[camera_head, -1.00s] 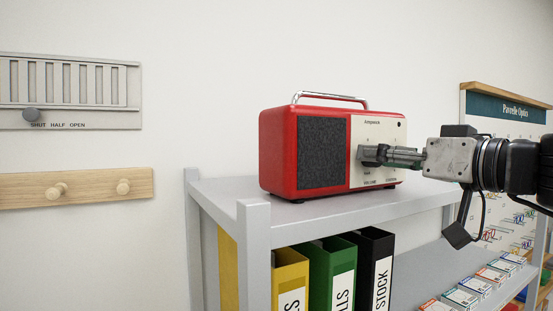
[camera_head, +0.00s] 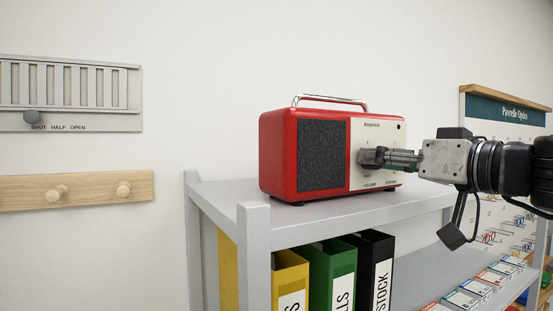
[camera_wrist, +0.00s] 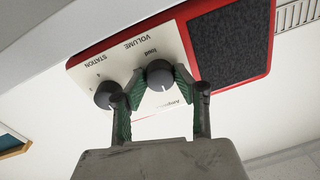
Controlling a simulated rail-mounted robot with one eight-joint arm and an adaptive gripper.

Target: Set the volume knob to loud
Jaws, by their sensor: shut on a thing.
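The red radio (camera_head: 280,160) stands on the grey shelf, with a cream front panel (camera_head: 392,135). In the wrist view the panel shows turned over, with the words "VOLUME" and "loud" beside the grey volume knob (camera_wrist: 159,72). A pale mark on this knob sits toward its lower edge there, on the side away from "loud". My gripper (camera_wrist: 159,77) is shut on the volume knob, one green-padded finger on each side. In the head view my gripper (camera_head: 372,157) covers the knob.
The station knob (camera_wrist: 106,95) sits close beside my left finger in the wrist view. The radio has a chrome handle (camera_head: 330,99) on top. Binders (camera_head: 332,272) stand on the grey shelf unit (camera_head: 228,200) below. A wall vent slider (camera_head: 32,117) and peg rail (camera_head: 90,188) are at left.

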